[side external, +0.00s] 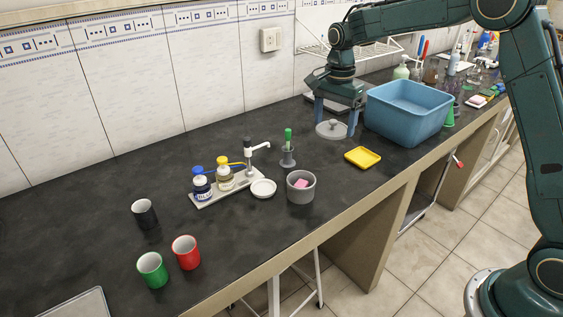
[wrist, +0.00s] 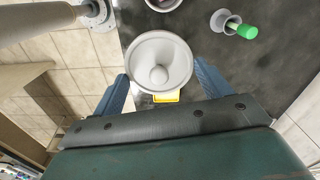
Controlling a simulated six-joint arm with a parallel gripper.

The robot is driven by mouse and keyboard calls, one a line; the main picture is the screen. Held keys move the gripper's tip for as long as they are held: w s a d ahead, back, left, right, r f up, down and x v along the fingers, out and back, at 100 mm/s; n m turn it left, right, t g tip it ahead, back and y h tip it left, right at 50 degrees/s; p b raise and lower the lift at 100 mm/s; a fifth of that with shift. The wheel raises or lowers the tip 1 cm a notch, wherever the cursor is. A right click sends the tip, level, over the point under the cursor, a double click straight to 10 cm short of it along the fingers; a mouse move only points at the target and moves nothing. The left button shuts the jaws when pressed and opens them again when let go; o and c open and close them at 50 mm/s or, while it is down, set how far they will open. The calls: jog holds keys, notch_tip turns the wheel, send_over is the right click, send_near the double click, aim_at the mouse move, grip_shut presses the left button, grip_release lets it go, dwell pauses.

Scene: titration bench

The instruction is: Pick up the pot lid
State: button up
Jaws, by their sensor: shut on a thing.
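The pot lid (side external: 331,130) is a grey round disc with a small knob on top. In the wrist view the lid (wrist: 160,45) shows its full round face and knob. My gripper (side external: 336,127) points down over the counter, with its blue fingers on either side of the lid; it is shut on the lid. The wrist view shows my gripper (wrist: 163,75) with one finger at each side of the lid. Whether the lid touches the counter or hangs just above it is hard to tell. A grey pot (side external: 301,189) stands open with something pink inside.
A blue tub (side external: 407,112) stands close on the right of my gripper. A yellow tray (side external: 362,157) lies in front of the lid. A green-handled tool stands in a grey holder (side external: 288,158). Bottles (side external: 202,184) and several mugs (side external: 187,252) are farther left. Counter between lid and holder is clear.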

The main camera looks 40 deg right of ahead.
jog(key=shift+r, duration=1.25)
jog(key=shift+f, duration=0.1)
jog(key=w+a+f, duration=0.1)
jog(key=a+f, duration=0.6)
jog(key=a, duration=0.1)
jog(key=shift+a+f, duration=0.15)
jog(key=shift+a, duration=0.2)
jog(key=shift+f, duration=0.1)
jog(key=shift+f, duration=3.05)
jog(key=shift+f, duration=0.15)
jog(key=o, duration=1)
